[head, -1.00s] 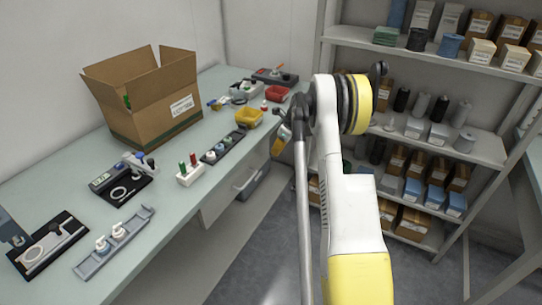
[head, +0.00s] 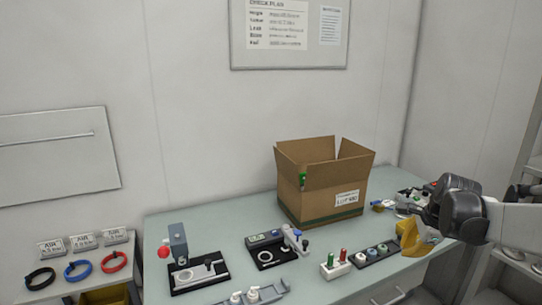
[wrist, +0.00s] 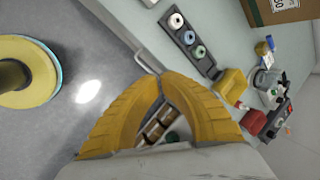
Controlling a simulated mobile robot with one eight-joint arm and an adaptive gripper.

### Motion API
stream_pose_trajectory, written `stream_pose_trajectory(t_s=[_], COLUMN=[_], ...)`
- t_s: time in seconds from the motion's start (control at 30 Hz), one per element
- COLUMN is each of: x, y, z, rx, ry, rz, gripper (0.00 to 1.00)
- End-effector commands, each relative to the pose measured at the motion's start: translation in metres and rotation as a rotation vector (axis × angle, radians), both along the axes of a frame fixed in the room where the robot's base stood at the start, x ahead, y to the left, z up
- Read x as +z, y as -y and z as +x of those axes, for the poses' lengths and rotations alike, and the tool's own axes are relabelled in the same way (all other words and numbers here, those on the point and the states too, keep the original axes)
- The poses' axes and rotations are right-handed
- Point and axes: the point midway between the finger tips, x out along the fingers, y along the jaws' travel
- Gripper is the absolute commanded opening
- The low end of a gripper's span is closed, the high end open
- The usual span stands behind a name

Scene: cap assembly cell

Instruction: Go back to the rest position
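My gripper (head: 410,243) is at the right of the head view, over the right end of the long bench (head: 225,238), with its yellow fingers pointing left and down. In the wrist view the two yellow fingertips (wrist: 160,76) come together, with a narrow gap further back between the curved fingers. Nothing is held between them. Shelf goods show through that gap, well behind the fingers. The rest of my arm runs out of the head view at the right edge.
An open cardboard box (head: 315,205) stands on the bench.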

Motion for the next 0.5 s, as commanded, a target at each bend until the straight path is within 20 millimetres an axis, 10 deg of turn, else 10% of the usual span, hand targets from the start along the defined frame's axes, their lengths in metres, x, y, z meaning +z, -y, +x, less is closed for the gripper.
stream_pose_trajectory(t_s=[0.2, 0.5], x=[0.049, 0.054], y=[-0.090, -0.172], z=[-0.074, -0.187], rx=[0.480, 1.120], ry=[0.067, 0.153], rz=[-0.253, -0.625], gripper=[0.00, 0.00])
